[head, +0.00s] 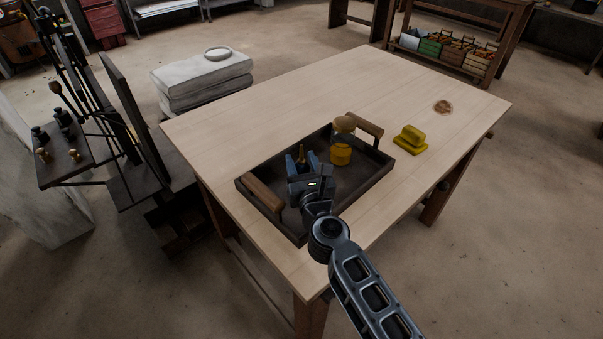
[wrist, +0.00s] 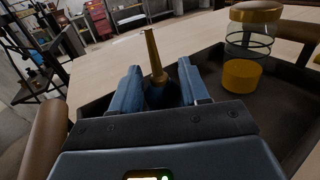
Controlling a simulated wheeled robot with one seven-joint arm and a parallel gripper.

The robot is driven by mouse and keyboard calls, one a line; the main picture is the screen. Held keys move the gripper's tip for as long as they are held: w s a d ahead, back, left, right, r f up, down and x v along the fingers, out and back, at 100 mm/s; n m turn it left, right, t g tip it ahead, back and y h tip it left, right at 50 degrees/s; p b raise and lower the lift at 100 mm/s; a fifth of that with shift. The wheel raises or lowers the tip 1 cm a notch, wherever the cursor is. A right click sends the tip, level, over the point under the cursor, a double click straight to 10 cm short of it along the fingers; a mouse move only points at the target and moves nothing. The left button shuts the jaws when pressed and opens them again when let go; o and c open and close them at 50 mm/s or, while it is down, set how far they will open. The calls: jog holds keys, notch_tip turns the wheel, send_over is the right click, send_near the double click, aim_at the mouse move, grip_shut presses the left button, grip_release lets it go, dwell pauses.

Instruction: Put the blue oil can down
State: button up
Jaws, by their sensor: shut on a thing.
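The blue oil can shows in the wrist view as a dark blue body (wrist: 160,96) with a tall brass spout, between my gripper's two fingers (wrist: 158,92). My gripper (head: 302,168) is shut on it. In the head view the brass spout (head: 301,152) points up just beyond the fingers, and most of the can is hidden by my gripper. The can is roughly upright, over the left part of the dark tray (head: 365,192). I cannot tell whether its base touches the tray floor.
A glass jar (head: 341,154) with yellow content and a tan lid stands in the tray's far part. The tray has brown handles at two ends. A yellow block-like object (head: 410,139) and a small brown item (head: 443,107) lie on the wooden table (head: 310,95). The table's far part is clear.

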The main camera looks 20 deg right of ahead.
jog(key=shift+f, duration=0.7)
jog(key=shift+f+b, duration=0.5)
jog(key=shift+b, duration=0.15)
jog(key=shift+f, duration=0.1)
jog(key=o, duration=1.1)
jog(key=shift+c, duration=0.2)
jog(key=shift+r+p, duration=0.5)
jog(key=shift+r, duration=0.15)
jog(key=s, duration=0.4)
jog(key=s+a, duration=0.1)
jog(key=s, duration=0.3)
jog(key=s+a, duration=0.1)
jog(key=s, duration=0.2)
jog(key=shift+s, duration=0.4)
